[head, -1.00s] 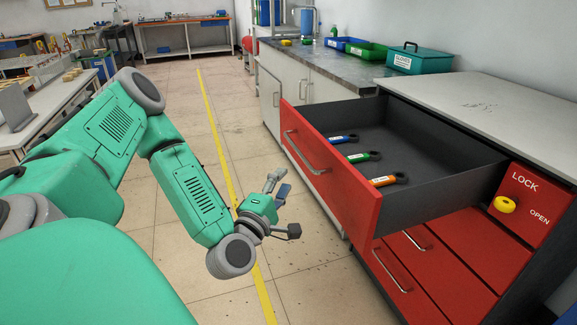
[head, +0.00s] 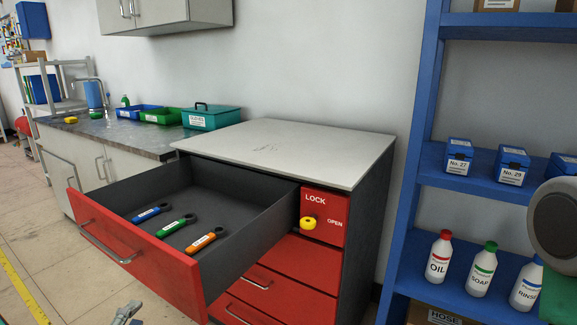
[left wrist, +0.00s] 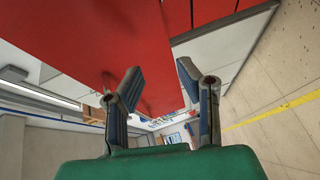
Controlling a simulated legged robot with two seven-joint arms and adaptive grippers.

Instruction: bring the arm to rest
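My left gripper (head: 127,312) shows only in part at the bottom edge of the head view, in front of and below the open red drawer (head: 135,262). In the left wrist view its two fingers (left wrist: 160,88) are spread apart with nothing between them. The red drawer front (left wrist: 90,35) fills the upper left of that view, close to the fingers. My right arm shows as a grey joint (head: 560,225) at the right edge of the head view; its gripper is out of view.
The drawer holds tools with blue (head: 148,215), green (head: 172,227) and orange (head: 203,241) handles. A yellow knob (head: 308,223) sits on the lock panel. A blue shelf (head: 425,165) with bottles and boxes stands at right. Floor is free at lower left.

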